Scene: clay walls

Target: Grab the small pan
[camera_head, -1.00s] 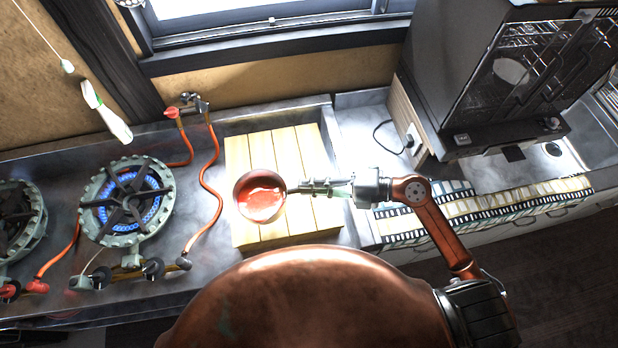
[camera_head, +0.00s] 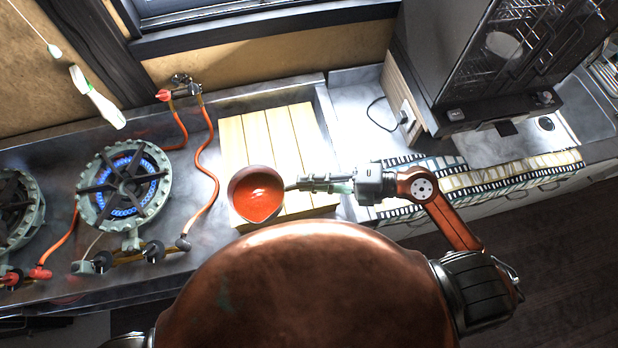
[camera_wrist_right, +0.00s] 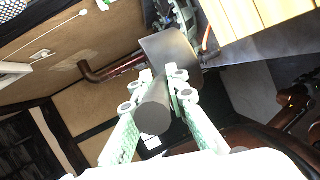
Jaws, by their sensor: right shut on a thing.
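The small pan (camera_head: 235,188) is dark outside and holds red contents. It appears over the front left part of the wooden slatted board (camera_head: 233,140). My right gripper (camera_head: 308,184) is to the right of the pan, shut on its handle. The right wrist view shows the grey handle end (camera_wrist_right: 153,115) between the two fingers (camera_wrist_right: 160,85), with the grey pan body (camera_wrist_right: 168,52) beyond. I cannot tell exactly how high the pan is above the board. My left gripper is not in view.
A gas burner (camera_head: 124,187) with a blue flame is on the left, with a second burner (camera_head: 15,210) at the edge. Orange hoses (camera_head: 208,165) run between burner and board. A dark oven (camera_head: 490,60) stands at the back right. A striped cloth (camera_head: 500,174) lies below it.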

